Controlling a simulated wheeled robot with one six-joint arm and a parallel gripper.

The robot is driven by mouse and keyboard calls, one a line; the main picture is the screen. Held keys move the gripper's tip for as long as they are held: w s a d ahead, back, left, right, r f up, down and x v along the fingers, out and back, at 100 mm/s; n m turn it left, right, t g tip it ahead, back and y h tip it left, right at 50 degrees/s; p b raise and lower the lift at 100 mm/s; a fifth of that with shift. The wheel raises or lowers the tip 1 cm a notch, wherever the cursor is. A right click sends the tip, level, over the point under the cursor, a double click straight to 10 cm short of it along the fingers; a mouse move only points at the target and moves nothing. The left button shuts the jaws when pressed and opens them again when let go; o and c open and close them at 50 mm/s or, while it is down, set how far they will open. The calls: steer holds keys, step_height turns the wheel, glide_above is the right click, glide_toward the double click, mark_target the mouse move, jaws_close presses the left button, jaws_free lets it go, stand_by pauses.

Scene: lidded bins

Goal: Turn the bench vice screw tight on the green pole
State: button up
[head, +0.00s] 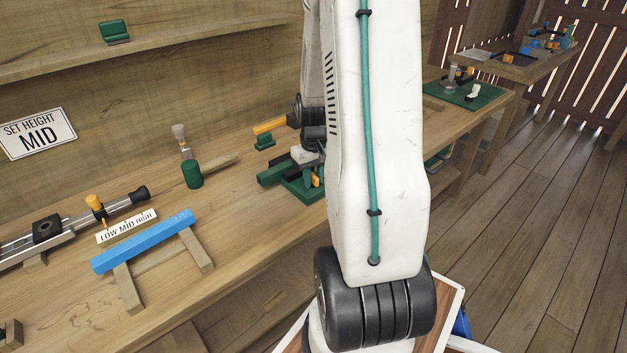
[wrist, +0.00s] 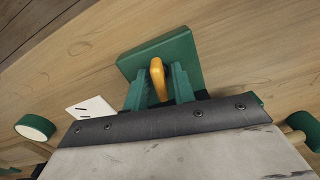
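The green bench vice (head: 300,187) stands on the workbench in the head view, mostly hidden behind my arm. Its orange handle (head: 316,179) shows beside my arm's edge. In the wrist view the orange handle (wrist: 157,78) stands up in front of a flat green plate (wrist: 188,50). Two green finger-like parts (wrist: 160,88) flank the handle closely; I cannot tell whether they touch it.
A blue beam (head: 143,240) on wooden legs and a slide rail with an orange knob (head: 94,203) are further left. A sign (head: 37,133) reads "SET HEIGHT MID".

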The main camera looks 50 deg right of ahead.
steer(key=c, duration=0.5)
steer(key=shift+m, duration=2)
steer(key=m, duration=0.2)
steer(key=shift+m, duration=1)
